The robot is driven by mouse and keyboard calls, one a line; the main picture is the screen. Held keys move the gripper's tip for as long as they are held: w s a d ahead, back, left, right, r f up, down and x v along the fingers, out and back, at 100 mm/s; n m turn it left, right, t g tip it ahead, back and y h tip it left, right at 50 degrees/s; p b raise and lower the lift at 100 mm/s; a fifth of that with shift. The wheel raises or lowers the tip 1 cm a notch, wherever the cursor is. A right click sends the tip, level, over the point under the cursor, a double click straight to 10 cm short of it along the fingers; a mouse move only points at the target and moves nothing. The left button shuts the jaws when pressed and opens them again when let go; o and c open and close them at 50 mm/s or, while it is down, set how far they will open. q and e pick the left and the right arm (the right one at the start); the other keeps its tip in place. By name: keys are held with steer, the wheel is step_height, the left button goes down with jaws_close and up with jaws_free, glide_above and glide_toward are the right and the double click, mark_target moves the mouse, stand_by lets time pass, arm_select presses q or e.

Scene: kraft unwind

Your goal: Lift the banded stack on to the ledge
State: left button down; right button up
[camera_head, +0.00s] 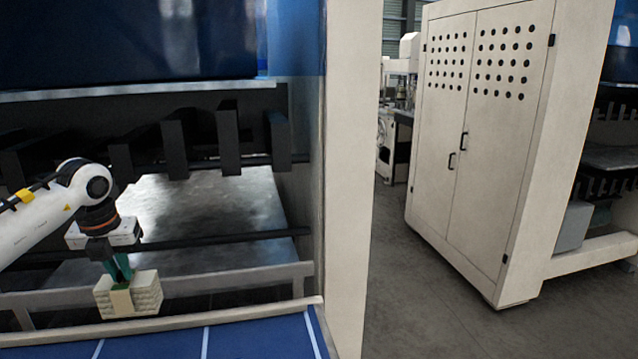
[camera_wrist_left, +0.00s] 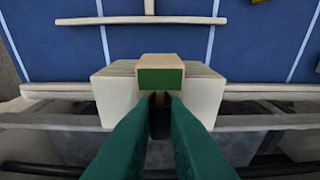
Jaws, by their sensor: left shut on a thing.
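The stack hangs roughly level by the cream rim in front of the blue surface. Whether it touches anything below cannot be told. My right gripper does not show in either view.
A blue surface with white stripes (camera_head: 255,340) and a cream rim lies at the bottom. A rail (camera_head: 230,281) and a dark machine opening lie behind. A cream post (camera_head: 350,180) stands to the right.

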mark_target(120, 272)
arm_select(q)
step_height(120, 272, up, 10)
steer(key=p, duration=0.7)
steer(key=shift+r, duration=0.15)
stand_by(0.5)
steer(key=s+d+b, duration=0.2)
steer(key=s+b, duration=0.4)
steer(key=s, duration=0.5)
steer(key=shift+s+d, duration=0.4)
stand_by(0.4)
steer(key=s+d, duration=0.2)
steer(key=s, duration=0.9)
steer(key=shift+s+d+p, duration=0.35)
steer(key=shift+d, duration=0.05)
